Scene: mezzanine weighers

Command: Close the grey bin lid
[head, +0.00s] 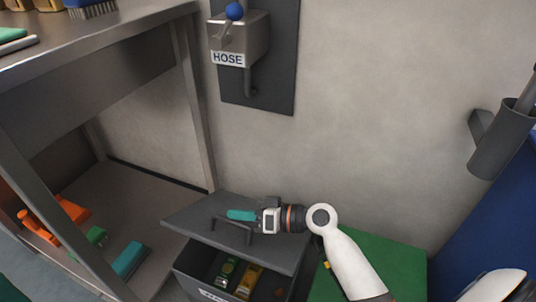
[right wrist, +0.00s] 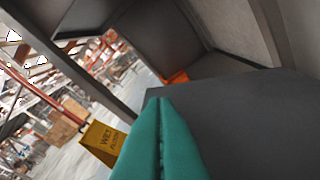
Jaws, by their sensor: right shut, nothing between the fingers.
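The grey bin (head: 190,285) stands low against the wall, with a label on its front. Its grey lid (head: 280,254) is partly raised and tilted, leaving the front of the bin open. A dark bar handle (head: 232,222) is on the lid. Green and yellow items show inside the bin. My right gripper (head: 230,214) has teal fingers, shut and empty, over the lid's top near the handle; I cannot tell whether they touch it. In the right wrist view the shut fingertips (right wrist: 160,102) are in front of a dark grey surface, probably the lid. My left gripper is not in view.
A metal table (head: 110,40) stands at left, with orange, green and teal things (head: 130,260) on its lower shelf. A hose box (head: 240,35) hangs on the wall. A green surface (head: 395,265) lies right of the bin. A yellow sign (right wrist: 103,143) stands on the floor.

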